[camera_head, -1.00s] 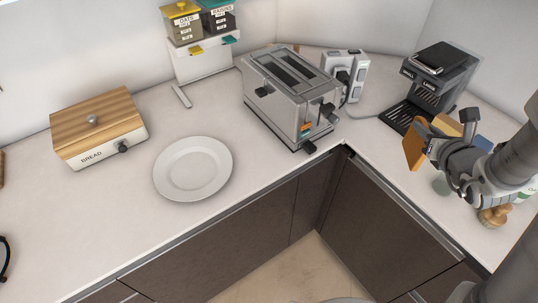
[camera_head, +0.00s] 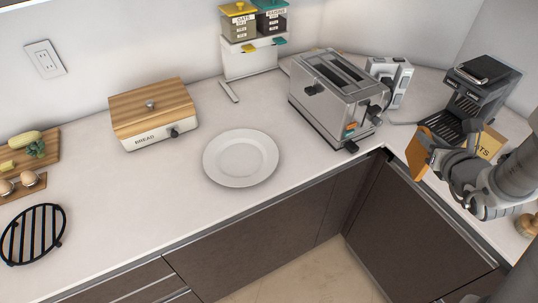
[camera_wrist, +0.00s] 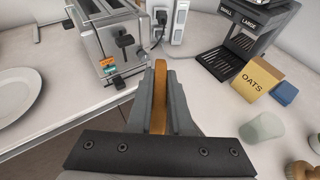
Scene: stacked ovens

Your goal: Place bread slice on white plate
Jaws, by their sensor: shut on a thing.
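The bread slice (camera_head: 419,152) is orange-brown and held upright at the right side of the head view. My gripper (camera_head: 438,161) is shut on it. In the wrist view the slice (camera_wrist: 159,95) shows edge-on between the two fingers of my gripper (camera_wrist: 160,100). The white plate (camera_head: 240,158) lies empty on the counter near the middle of the head view, left of the toaster. Its right part shows at the left edge of the wrist view (camera_wrist: 14,92). The gripper is well to the right of the plate, past the toaster.
A silver toaster (camera_head: 337,98) stands between plate and gripper. A coffee machine (camera_head: 472,95), an OATS box (camera_wrist: 257,79) and a small cup (camera_wrist: 262,128) are at the right. A bread box (camera_head: 153,115) stands left of the plate. Counter around the plate is clear.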

